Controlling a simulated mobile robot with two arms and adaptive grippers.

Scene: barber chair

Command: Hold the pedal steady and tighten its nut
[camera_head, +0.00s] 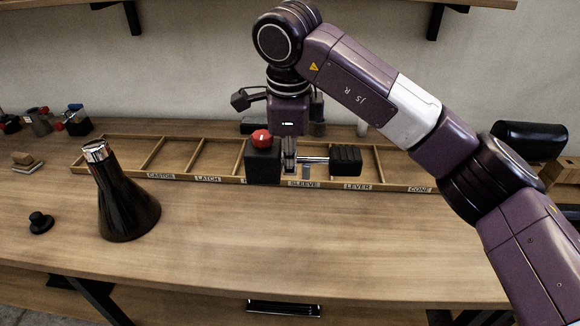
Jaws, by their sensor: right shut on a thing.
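A pedal-like assembly shows in the head view: a dark block (263,165) with a red cap (261,137), a chrome rod (312,159) and a ribbed black pad (345,160) at the rod's right end. My right gripper (290,165) points down, shut on the assembly near the rod, between block and pad. The fingers hide the exact grip. Whether the assembly touches the tray behind it I cannot tell. I cannot make out a nut for certain. My left gripper is not in view.
A long wooden tray (215,180) with labelled compartments lies across the bench. A dark cone with a chrome top (124,200) stands at left, by a small black knob (40,222). Small parts lie at far left. The bench front (270,240) is clear.

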